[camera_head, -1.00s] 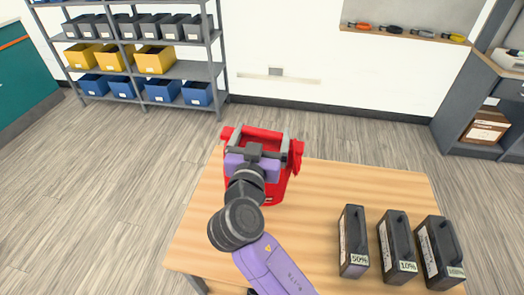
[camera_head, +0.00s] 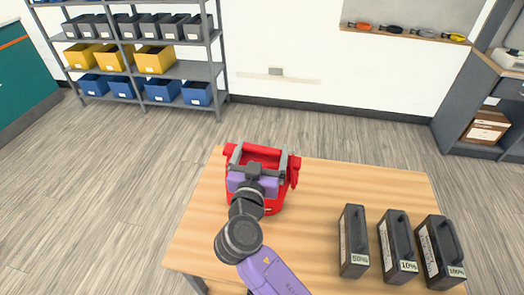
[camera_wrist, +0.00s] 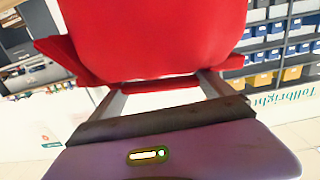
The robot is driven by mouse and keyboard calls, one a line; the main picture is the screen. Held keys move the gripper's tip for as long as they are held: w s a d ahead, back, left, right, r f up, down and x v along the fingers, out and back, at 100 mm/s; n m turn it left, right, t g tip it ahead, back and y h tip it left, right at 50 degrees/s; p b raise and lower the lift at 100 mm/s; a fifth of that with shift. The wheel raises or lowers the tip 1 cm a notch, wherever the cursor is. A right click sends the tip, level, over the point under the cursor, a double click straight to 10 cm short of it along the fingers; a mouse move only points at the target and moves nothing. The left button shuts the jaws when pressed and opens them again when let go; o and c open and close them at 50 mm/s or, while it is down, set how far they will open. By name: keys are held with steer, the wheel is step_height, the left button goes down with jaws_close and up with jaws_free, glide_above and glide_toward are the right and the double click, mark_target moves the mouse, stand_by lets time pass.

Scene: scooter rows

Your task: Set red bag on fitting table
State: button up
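The red bag (camera_head: 273,197) is over the left back part of the wooden fitting table (camera_head: 320,185), upright; whether its base touches the top is hard to tell. My gripper (camera_head: 262,160) reaches over it from the front, its two fingers spread wide with red bag material between them. In the wrist view, the bag (camera_wrist: 155,40) fills the upper middle, and a red strip spans between the fingertips of my gripper (camera_wrist: 160,88). My wrist hides much of the bag's front.
Several dark battery packs stand at the table's right front, including the 50% pack (camera_head: 354,240), 10% pack (camera_head: 397,247) and 100% pack (camera_head: 440,252). The table's middle and back right are clear. A bin shelf (camera_head: 215,70) stands by the far wall.

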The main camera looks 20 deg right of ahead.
steer(key=shift+o, duration=0.3)
steer(key=shift+r, duration=0.15)
steer(key=shift+s+a, duration=0.1)
steer(key=b+v, duration=0.1)
steer(key=v, duration=1)
steer(key=shift+s+a+b, duration=0.2)
steer(key=shift+s+b, duration=0.15)
steer(key=shift+b, duration=0.05)
steer(key=s+f+n+g+y, duration=0.1)
steer(key=s+f+n+y, duration=0.75)
steer(key=s+f, duration=0.8)
steer(key=s+d+r+t+y, duration=0.1)
steer(key=s+d+r, duration=0.1)
steer(key=s+r, duration=0.3)
steer(key=s+d+r+m+t, duration=0.1)
steer(key=s+d+r, duration=0.2)
steer(key=s, duration=0.7)
step_height(320, 180, up, 3)
steer(key=shift+s+f+y, duration=0.25)
steer(key=shift+y, duration=0.1)
